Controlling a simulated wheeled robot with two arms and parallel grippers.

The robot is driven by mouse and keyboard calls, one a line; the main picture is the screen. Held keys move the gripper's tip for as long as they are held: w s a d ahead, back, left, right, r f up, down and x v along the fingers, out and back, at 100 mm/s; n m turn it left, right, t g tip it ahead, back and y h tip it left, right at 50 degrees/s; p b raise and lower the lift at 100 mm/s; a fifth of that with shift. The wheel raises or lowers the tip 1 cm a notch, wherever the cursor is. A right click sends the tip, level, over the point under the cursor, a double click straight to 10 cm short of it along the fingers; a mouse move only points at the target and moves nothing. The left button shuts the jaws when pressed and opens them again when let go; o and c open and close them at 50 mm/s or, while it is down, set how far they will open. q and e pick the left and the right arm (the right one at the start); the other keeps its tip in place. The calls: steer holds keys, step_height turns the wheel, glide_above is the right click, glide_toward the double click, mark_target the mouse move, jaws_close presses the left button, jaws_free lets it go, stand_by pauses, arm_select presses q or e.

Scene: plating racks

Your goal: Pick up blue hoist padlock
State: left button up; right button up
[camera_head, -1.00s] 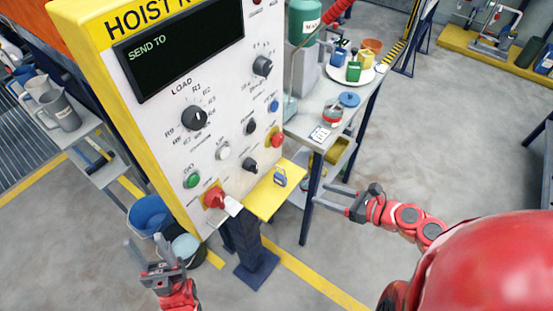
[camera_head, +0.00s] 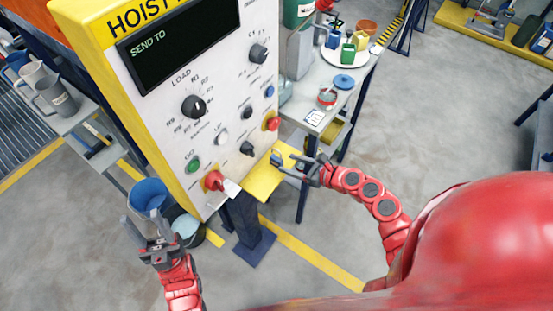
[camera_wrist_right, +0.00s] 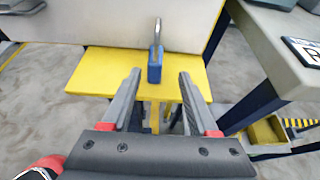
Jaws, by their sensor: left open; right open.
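The blue hoist padlock (camera_wrist_right: 155,64) stands upright on the yellow shelf (camera_wrist_right: 92,75) of the hoist panel, its metal shackle pointing up. In the right wrist view it lies ahead of and between the two fingers of my right gripper (camera_wrist_right: 157,88), which is open and empty. In the head view the padlock (camera_head: 276,157) shows at the tips of my right gripper (camera_head: 288,165), partly hidden by it. My left gripper (camera_head: 147,236) is open and empty, low at the left, in front of the panel and away from the padlock.
The hoist panel (camera_head: 225,115) rises behind the shelf, with knobs, buttons and a red switch (camera_head: 213,181) carrying a white tag. A grey side table (camera_head: 341,100) with a plate of colored padlocks stands right of the panel. Blue buckets (camera_head: 148,196) sit on the floor at left.

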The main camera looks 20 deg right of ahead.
mark_target(282, 163)
steer(key=x, duration=0.1)
steer(key=p+x, duration=0.1)
steer(key=x, duration=0.1)
steer(key=p+x, duration=0.1)
steer(key=shift+a+r, duration=0.25)
steer(key=shift+a, duration=0.15)
steer(key=shift+w+a+f, duration=0.2)
steer(key=shift+f, duration=0.1)
jaws_close()
